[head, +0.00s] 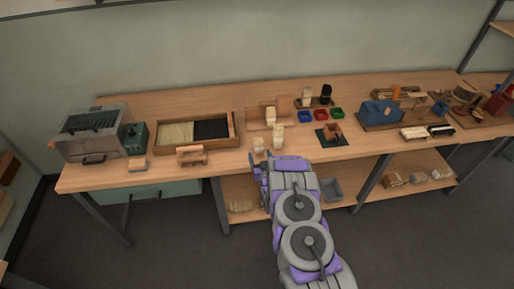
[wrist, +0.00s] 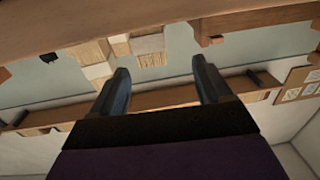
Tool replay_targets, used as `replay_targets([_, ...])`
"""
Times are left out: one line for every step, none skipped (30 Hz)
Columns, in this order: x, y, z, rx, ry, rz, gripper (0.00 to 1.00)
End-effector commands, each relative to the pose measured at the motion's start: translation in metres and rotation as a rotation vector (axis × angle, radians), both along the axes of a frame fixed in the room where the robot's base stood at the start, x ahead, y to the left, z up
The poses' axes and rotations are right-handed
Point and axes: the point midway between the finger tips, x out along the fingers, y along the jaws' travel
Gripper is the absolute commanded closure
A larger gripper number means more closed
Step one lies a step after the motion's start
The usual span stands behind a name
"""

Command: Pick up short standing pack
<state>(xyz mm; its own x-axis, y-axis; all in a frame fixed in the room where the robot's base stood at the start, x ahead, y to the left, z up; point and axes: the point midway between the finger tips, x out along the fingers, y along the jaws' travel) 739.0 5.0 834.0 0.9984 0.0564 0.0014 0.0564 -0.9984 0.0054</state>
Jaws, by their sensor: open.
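Two cream packs stand near the front edge of the bench in the head view. The shorter standing pack (head: 258,146) is on the left and the taller standing pack (head: 278,136) is just right of it and slightly farther back. My gripper (head: 262,162) is low at the bench's front edge, close to the short pack; the arm hides part of it. In the wrist view, which looks upside down, my gripper (wrist: 164,80) has its two dark fingers spread with nothing between the tips. Pale blocks show beyond the fingers; I cannot tell which is the short pack.
The wooden bench top (head: 345,160) has a wooden-framed tray (head: 237,130) and a wooden block tool (head: 191,155) left of the packs. A dark plate with a wooden piece (head: 331,136) lies to the right. Small blue, red and green bins (head: 321,115) sit behind.

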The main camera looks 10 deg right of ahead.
Motion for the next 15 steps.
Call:
replay_targets([0.008, 0.0, 0.0, -0.001, -0.003, 0.0, 0.22])
replay_targets([0.012, 0.0, -0.001, 0.0, -0.001, -0.001, 0.22])
replay_targets([0.016, -0.001, -0.002, 0.001, 0.001, -0.001, 0.22])
replay_targets([0.02, -0.002, -0.001, 0.002, 0.0, -0.001, 0.22])
replay_targets([0.023, -0.002, -0.001, 0.002, -0.002, -0.002, 0.22])
replay_targets([0.027, -0.003, 0.0, 0.003, -0.002, -0.002, 0.22])
replay_targets([0.029, -0.003, 0.0, 0.003, -0.002, -0.002, 0.22])
replay_targets([0.03, -0.003, -0.001, 0.003, -0.001, -0.003, 0.22])
replay_targets([0.032, -0.003, -0.001, 0.003, 0.001, -0.003, 0.22])
replay_targets([0.032, -0.002, -0.001, 0.003, 0.002, -0.003, 0.22])
replay_targets([0.033, -0.002, -0.001, 0.002, 0.003, -0.003, 0.22])
replay_targets([0.034, -0.001, -0.001, 0.002, 0.004, -0.003, 0.22])
replay_targets([0.034, 0.0, -0.001, 0.001, 0.004, -0.003, 0.22])
replay_targets([0.035, 0.0, -0.002, 0.001, 0.004, -0.003, 0.22])
replay_targets([0.037, 0.0, -0.002, 0.0, 0.004, -0.002, 0.22])
